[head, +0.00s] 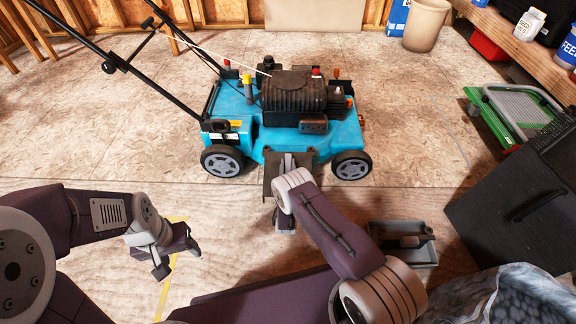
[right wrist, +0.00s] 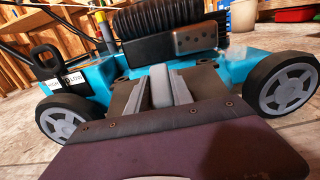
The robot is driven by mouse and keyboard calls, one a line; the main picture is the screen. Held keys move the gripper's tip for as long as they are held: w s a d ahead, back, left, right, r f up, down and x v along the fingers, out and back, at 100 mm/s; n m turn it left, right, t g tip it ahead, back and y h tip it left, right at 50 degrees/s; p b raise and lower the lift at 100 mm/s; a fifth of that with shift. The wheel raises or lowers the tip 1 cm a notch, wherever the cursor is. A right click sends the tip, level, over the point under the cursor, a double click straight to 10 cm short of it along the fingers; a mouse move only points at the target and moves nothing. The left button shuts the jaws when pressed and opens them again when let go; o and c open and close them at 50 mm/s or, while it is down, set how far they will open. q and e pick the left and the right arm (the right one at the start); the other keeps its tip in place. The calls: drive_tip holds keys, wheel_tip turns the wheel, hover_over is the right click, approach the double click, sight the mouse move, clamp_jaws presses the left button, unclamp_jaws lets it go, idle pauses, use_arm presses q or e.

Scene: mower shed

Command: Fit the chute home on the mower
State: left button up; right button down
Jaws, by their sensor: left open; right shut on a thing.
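The blue mower (head: 235,130) stands on the floor with its side towards me. My left gripper (head: 178,260) is open and empty, low at the left.
A grey tray (head: 420,257) with a dark item lies to the right of my right arm. A black box (head: 515,205) and a green-framed item (head: 500,115) stand at the right. A bucket (head: 425,25) is at the back. Floor left of the mower is clear.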

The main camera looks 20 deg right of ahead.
drive_tip(key=shift+f+b, duration=1.2)
drive_tip(key=shift+f, duration=0.2)
drive_tip(key=c, duration=1)
unclamp_jaws()
drive_tip(key=shift+c, duration=0.2)
drive_tip(key=p+v, duration=0.3)
drive_tip(key=v, duration=0.1)
drive_tip(key=p+v, duration=0.3)
drive_tip(key=v, duration=0.1)
drive_tip(key=shift+s+a+r, duration=0.1)
drive_tip(key=shift+s+r, duration=0.15)
drive_tip(key=shift+s, duration=0.05)
drive_tip(key=shift+s+f, duration=0.15)
drive_tip(key=shift+s, duration=0.1)
